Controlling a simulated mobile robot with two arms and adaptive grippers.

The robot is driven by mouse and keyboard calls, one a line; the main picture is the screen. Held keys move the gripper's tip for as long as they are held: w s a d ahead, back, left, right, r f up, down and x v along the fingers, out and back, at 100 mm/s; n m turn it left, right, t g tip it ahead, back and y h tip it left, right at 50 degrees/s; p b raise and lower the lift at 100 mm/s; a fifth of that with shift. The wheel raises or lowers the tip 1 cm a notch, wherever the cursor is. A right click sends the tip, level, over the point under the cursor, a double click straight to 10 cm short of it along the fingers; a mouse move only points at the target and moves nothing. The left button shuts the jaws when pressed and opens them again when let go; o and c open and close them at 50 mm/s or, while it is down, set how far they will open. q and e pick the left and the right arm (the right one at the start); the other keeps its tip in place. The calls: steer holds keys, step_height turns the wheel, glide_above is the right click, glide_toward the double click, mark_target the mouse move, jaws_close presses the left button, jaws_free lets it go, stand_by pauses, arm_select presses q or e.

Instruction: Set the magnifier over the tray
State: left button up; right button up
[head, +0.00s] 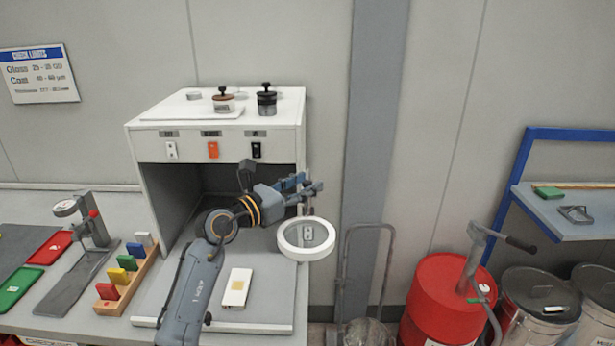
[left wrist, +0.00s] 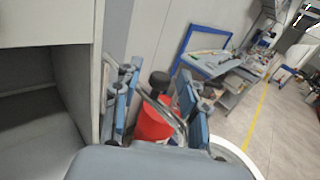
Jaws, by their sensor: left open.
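The magnifier (head: 304,254), a round white ring with a clear lens, shows in the head view at the right front of the white cabinet. Part of its white rim (left wrist: 236,155) shows at the lower right in the left wrist view. Its support is mostly hidden. A grey tray-like surface (head: 262,281) with a pale front edge lies under the cabinet opening, below and left of the ring. My left gripper (head: 313,182) is open above the ring, its fingers pointing right. In the left wrist view a black knob (left wrist: 159,82) appears between the fingers; I cannot tell its distance. My right gripper is not in view.
A white and yellow block (head: 236,288) lies on the grey surface beside my left arm. A wooden rack (head: 130,281) of coloured cards, a gauge stand (head: 88,235) and red (head: 49,248) and green (head: 18,289) trays are left. A red drum (head: 438,300) stands right.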

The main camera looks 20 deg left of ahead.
arm_select(q)
steer(key=shift+w+d, duration=0.3)
steer(key=shift+w, duration=0.25)
jaws_close()
steer(key=shift+f, duration=0.1)
